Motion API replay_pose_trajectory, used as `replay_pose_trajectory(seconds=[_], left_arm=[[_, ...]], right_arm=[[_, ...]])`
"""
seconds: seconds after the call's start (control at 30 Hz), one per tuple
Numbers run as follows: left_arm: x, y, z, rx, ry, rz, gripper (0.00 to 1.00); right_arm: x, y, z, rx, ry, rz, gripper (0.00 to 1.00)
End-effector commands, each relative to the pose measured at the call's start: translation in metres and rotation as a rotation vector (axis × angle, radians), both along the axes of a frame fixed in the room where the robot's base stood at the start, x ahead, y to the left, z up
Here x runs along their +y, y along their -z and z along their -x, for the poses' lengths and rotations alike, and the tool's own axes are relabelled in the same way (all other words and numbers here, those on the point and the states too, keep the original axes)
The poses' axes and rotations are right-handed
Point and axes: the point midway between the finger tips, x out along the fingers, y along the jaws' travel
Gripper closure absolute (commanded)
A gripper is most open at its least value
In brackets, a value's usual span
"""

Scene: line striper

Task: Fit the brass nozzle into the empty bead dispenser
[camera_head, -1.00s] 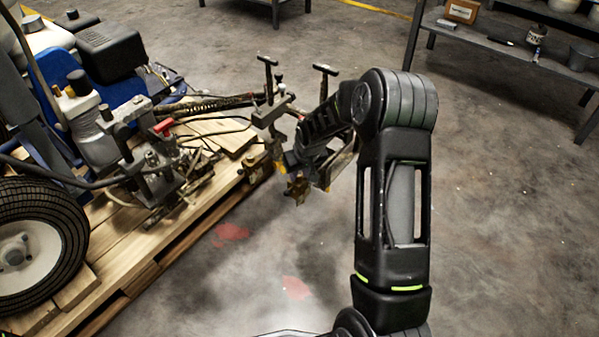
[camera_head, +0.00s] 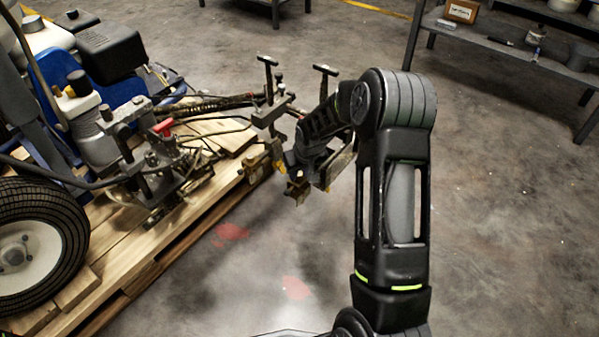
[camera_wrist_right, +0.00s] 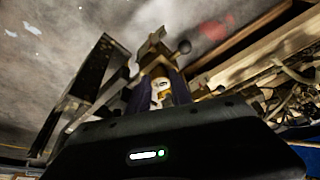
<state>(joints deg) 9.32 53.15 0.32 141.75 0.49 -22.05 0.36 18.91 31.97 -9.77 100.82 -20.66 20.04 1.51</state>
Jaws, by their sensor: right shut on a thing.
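My right gripper (camera_head: 301,172) is beside the front attachment of the line striper. It is shut on a small brassy piece, likely the brass nozzle (camera_head: 297,190), which shows just below the fingertips. In the right wrist view, my gripper (camera_wrist_right: 160,88) has a pale and yellow part between its dark fingers, with a brown metal block (camera_wrist_right: 154,48) just beyond. The striper's bracket (camera_head: 272,116), with two T-shaped handles, stands just behind and left of the gripper. I cannot tell which part is the empty bead dispenser, or whether the nozzle touches it. My left gripper is out of view.
The striper (camera_head: 110,130) stands on a wooden pallet (camera_head: 185,225) at the left, with hoses and a wheel (camera_head: 40,235). A grey shelf (camera_head: 520,50) with containers is at the back right. The concrete floor at front and right is clear.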

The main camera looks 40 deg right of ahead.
Motion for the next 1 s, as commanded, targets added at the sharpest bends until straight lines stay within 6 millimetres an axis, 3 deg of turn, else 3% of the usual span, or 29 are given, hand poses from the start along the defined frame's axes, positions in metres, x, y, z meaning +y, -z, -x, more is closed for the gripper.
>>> replay_pose_trajectory(seconds=[0.17,0.2,0.47,0.67,0.83,1.0], left_arm=[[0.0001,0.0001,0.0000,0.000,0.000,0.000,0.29],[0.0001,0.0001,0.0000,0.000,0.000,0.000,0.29],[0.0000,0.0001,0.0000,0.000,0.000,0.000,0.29],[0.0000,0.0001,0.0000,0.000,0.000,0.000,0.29],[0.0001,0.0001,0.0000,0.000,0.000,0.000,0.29],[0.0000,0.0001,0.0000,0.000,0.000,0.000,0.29]], right_arm=[[-0.0001,-0.0003,-0.0003,-0.001,0.000,0.000,1.00],[-0.0001,-0.0005,-0.0004,-0.001,0.000,0.000,0.71],[-0.0001,-0.0005,-0.0004,-0.001,0.000,0.000,0.50],[0.0000,-0.0003,-0.0002,-0.001,0.000,0.000,0.48],[0.0000,-0.0003,-0.0002,-0.001,0.000,0.000,0.34],[0.0000,-0.0003,-0.0002,-0.001,0.000,0.000,0.34]])
